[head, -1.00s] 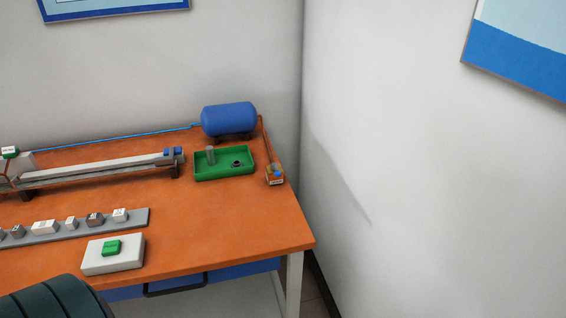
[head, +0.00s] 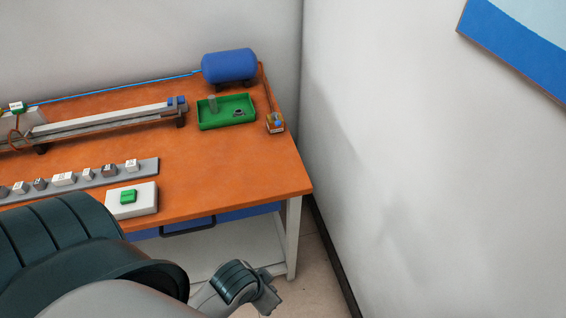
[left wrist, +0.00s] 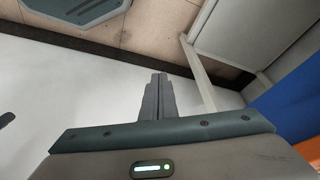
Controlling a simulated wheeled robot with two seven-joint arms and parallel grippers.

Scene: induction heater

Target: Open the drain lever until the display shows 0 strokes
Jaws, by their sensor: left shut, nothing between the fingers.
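A small copper-coloured fitting with a blue part on top (head: 275,122) sits at the right edge of the orange table, joined by a pipe to the blue tank (head: 229,66). It looks like the drain lever, but it is too small to tell its position. No stroke reading is legible. My left arm comes in from the lower left of the head view, its hand low in front of the table and well away from the fitting. In the left wrist view my left gripper (left wrist: 157,80) is shut and empty. My right gripper is not in view.
The orange table (head: 230,165) has a green tray (head: 226,122), a long rail device (head: 100,122), a grey strip of small blocks (head: 85,182) and a white box with a green top (head: 143,200). A wall (head: 400,150) stands close to the table's right side.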

